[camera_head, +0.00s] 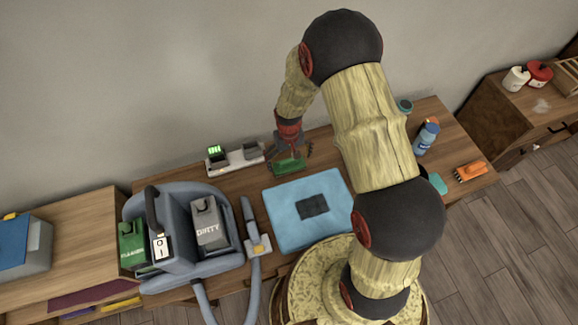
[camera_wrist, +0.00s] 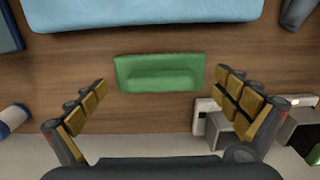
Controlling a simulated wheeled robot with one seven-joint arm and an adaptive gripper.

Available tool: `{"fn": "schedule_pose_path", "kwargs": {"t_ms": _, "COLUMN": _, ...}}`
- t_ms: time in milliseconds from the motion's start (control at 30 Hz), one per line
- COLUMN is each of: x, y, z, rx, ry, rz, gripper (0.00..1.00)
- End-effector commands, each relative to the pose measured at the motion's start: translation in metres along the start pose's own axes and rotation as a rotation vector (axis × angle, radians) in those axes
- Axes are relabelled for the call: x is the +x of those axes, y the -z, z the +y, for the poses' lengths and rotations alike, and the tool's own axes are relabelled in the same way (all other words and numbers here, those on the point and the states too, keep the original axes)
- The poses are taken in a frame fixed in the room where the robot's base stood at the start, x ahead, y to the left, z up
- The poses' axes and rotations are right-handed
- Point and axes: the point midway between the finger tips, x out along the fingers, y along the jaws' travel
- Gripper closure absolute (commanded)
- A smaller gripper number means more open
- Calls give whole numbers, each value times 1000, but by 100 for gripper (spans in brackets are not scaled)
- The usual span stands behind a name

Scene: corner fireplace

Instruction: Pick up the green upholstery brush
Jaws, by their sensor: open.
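The green upholstery brush (camera_head: 289,166) lies on the wooden table, behind the light blue folded cloth. In the wrist view the green brush (camera_wrist: 160,73) is a green block with a raised middle part, lying crosswise at the upper centre. My gripper (camera_head: 290,157) points down over it, and its fingers show on either side of the brush. In the wrist view my gripper (camera_wrist: 161,82) is open, with one finger left and one right of the brush and visible gaps at both ends. Nothing is held. The underside of the brush is hidden.
The light blue cloth (camera_head: 282,226) bears a dark pad (camera_head: 313,206). A white charger strip (camera_head: 236,159) stands left of the brush near the wall. A grey-blue cleaning machine (camera_head: 171,215) with a hose stands further left. A blue bottle (camera_head: 427,137) and orange brush (camera_head: 470,171) are right.

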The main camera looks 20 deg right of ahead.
Motion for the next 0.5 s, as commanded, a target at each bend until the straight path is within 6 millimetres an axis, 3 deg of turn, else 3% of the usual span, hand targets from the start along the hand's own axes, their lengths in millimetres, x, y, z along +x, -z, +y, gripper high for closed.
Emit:
{"fn": "schedule_pose_path", "kwargs": {"t_ms": 100, "x": 14, "y": -1, "z": 0, "rx": 0, "ry": 0, "rz": -2, "gripper": 0}}
{"fn": "schedule_pose_path", "kwargs": {"t_ms": 333, "x": 15, "y": 0, "z": 0, "rx": 0, "ry": 0, "rz": 0, "gripper": 0}}
{"fn": "schedule_pose_path", "kwargs": {"t_ms": 500, "x": 15, "y": 0, "z": 0, "rx": 0, "ry": 0, "rz": 0, "gripper": 10}}
